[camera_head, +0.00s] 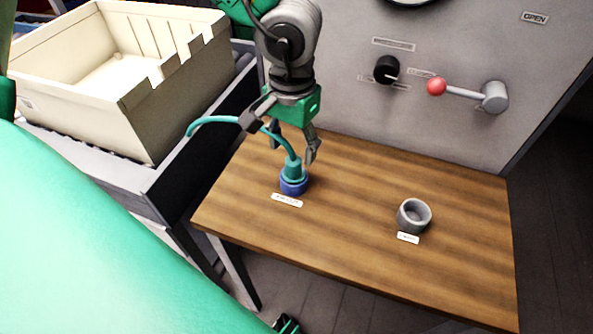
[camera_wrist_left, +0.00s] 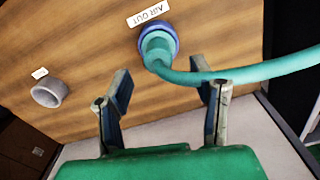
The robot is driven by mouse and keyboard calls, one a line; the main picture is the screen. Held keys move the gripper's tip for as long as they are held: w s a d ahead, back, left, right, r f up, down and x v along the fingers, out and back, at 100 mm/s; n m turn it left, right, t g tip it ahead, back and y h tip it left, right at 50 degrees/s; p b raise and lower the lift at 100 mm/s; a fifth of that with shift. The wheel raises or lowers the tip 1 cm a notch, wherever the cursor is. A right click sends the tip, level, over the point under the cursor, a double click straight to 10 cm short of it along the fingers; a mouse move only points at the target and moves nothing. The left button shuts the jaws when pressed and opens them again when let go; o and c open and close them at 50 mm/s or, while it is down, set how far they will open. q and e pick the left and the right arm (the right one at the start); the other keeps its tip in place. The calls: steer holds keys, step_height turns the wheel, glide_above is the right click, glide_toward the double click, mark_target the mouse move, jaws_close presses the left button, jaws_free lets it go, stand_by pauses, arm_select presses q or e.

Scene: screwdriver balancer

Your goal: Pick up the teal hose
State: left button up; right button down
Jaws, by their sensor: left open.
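The teal hose (camera_head: 213,119) rises from a connector (camera_head: 292,172) seated in a blue fitting (camera_head: 293,186) on the wooden table and bends to the left. My left gripper (camera_head: 295,149) is open just above and behind the connector. In the left wrist view, the hose (camera_wrist_left: 265,70) runs right from its connector (camera_wrist_left: 158,46), beyond the tip of the right-hand finger. The connector lies ahead of the gap between the open fingers (camera_wrist_left: 166,90), with nothing held. I cannot tell whether a finger touches the hose. My right gripper is not identifiable in these views.
A grey cup-shaped fitting (camera_head: 413,215) stands on the table (camera_head: 345,240) to the right. A cream bin (camera_head: 150,115) stands on a dark stand at left. A grey panel (camera_head: 350,90) behind carries a black knob (camera_head: 387,69) and a red-tipped lever (camera_head: 460,92).

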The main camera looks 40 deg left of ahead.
mark_target(292, 158)
arm_select(q)
steer(key=shift+a+f, duration=0.3)
steer(key=shift+f, duration=0.1)
steer(key=shift+a+f, duration=0.15)
steer(key=shift+f, duration=0.2)
steer(key=f+b, duration=0.1)
steer(key=d+f+b, duration=0.1)
steer(key=f, duration=0.1)
steer(key=shift+f, duration=0.3)
steer(key=shift+d+f+b, duration=0.2)
steer(key=shift+f+b, duration=0.1)
steer(key=shift+b, duration=0.05)
steer(key=shift+d, duration=0.2)
steer(key=shift+a, duration=0.1)
arm_select(e)
step_height(292, 158, down, 3)
steer(key=shift+d, duration=0.15)
arm_select(q)
steer(key=shift+a, duration=0.4)
jaws_close()
steer(key=shift+a, duration=0.1)
arm_select(e)
steer(key=shift+a+r, duration=0.15)
steer(key=shift+a, duration=0.3)
